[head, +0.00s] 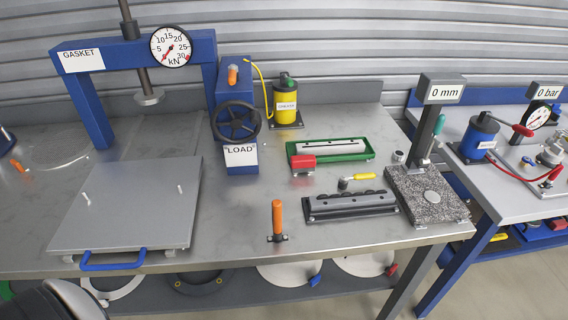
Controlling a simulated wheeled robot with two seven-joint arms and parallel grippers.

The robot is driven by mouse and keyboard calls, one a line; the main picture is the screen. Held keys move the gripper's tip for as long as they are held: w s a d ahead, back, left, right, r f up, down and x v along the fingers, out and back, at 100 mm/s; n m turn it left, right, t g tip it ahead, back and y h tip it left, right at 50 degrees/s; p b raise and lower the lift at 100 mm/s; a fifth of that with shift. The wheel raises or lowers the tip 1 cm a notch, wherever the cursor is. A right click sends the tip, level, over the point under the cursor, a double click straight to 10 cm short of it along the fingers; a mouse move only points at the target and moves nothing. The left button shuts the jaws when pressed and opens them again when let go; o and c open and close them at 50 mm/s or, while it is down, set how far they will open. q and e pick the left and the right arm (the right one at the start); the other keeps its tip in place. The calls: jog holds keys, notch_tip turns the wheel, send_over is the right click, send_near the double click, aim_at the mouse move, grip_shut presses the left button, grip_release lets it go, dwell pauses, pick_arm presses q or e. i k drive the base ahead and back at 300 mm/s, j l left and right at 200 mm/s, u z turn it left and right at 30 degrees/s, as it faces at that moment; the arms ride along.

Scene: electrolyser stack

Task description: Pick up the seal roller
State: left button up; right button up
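No tool is labelled as the seal roller, and I cannot tell for certain which one it is. An orange-handled tool (278,218) stands upright near the front edge of the steel bench, with a short dark crosspiece at its foot. A smaller tool with a yellow handle (363,176) and a dark round end lies further back, behind a dark slotted rack (350,206). Both tools are free of any gripper. Neither of my grippers is in view; only a grey and black part shows at the bottom left corner.
A blue gasket press (90,105) with a flat plate (130,205) fills the left. The LOAD handwheel (237,121) stands mid-bench. A green tray (362,150), a red block (303,164) and a speckled gauge stand (415,210) are right. Bare bench (232,205) lies left of the orange-handled tool.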

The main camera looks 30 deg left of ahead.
aim_at(307, 162)
jog(key=l+u, duration=0.6)
jog(key=u, duration=0.15)
jog(key=l+u, duration=0.4)
jog(key=i+j, duration=0.05)
jog(key=j, duration=0.05)
